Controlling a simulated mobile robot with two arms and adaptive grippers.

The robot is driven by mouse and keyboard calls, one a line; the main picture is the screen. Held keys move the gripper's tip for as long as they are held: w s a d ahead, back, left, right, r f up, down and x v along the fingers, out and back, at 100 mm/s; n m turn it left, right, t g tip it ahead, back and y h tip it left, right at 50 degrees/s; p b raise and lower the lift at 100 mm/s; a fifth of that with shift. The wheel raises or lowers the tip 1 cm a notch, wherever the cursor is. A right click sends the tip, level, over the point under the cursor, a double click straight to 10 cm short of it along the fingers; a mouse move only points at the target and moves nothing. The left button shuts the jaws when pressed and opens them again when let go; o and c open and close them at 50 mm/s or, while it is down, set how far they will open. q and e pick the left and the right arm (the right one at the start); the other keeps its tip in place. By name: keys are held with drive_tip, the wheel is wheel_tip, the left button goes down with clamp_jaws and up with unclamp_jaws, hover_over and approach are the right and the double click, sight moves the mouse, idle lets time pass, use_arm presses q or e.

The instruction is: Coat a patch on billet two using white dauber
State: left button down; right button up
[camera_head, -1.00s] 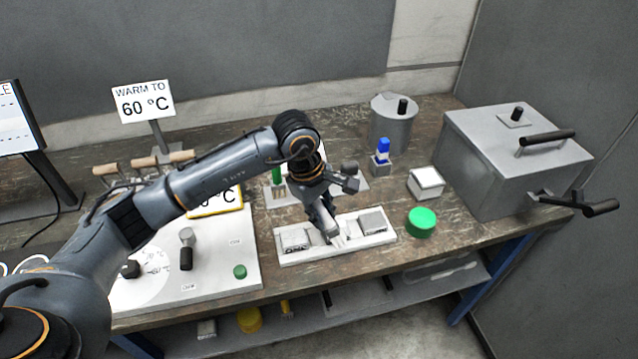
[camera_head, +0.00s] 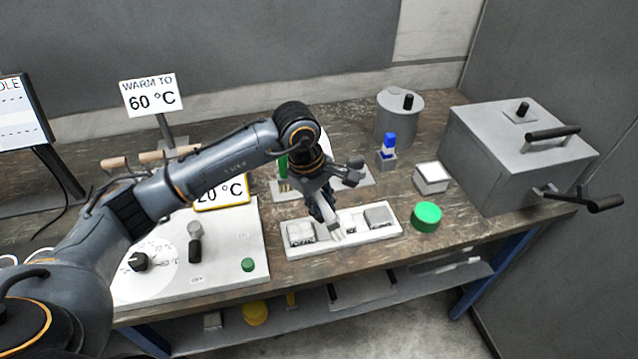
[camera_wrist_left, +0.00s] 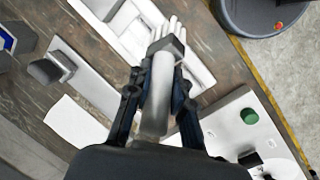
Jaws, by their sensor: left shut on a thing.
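My left gripper (camera_head: 326,210) points down over the white tray (camera_head: 345,250) and is shut on a pale dauber. In the left wrist view the dauber's handle (camera_wrist_left: 158,90) lies between the fingers, and pale, finger-like bristles show beyond it over the tray. A grey block (camera_head: 299,232) sits in the tray's left part and another (camera_head: 380,216) in its right part. The dauber's lower end is between them, close to the left block. Whether it touches anything, and which block is billet two, I cannot tell. My right gripper is not in view.
A green cylinder (camera_head: 426,216), a white-topped box (camera_head: 431,177) and a blue-topped item (camera_head: 388,145) stand right of the tray. A large grey box (camera_head: 500,165) with a crank is farther right. A control panel (camera_head: 222,270) with knobs lies left.

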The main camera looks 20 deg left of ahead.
use_arm(q)
drive_tip(key=shift+w+r, duration=0.2)
drive_tip(key=shift+r, duration=1.05)
drive_tip(key=shift+d+r+p, duration=0.35)
drive_tip(key=shift+r+p, duration=0.1)
drive_tip(key=shift+r, duration=0.65)
drive_tip(key=shift+p+v, duration=0.4)
drive_tip(key=shift+v, duration=0.35)
drive_tip(key=shift+w+r, duration=0.1)
drive_tip(key=shift+r, duration=0.6)
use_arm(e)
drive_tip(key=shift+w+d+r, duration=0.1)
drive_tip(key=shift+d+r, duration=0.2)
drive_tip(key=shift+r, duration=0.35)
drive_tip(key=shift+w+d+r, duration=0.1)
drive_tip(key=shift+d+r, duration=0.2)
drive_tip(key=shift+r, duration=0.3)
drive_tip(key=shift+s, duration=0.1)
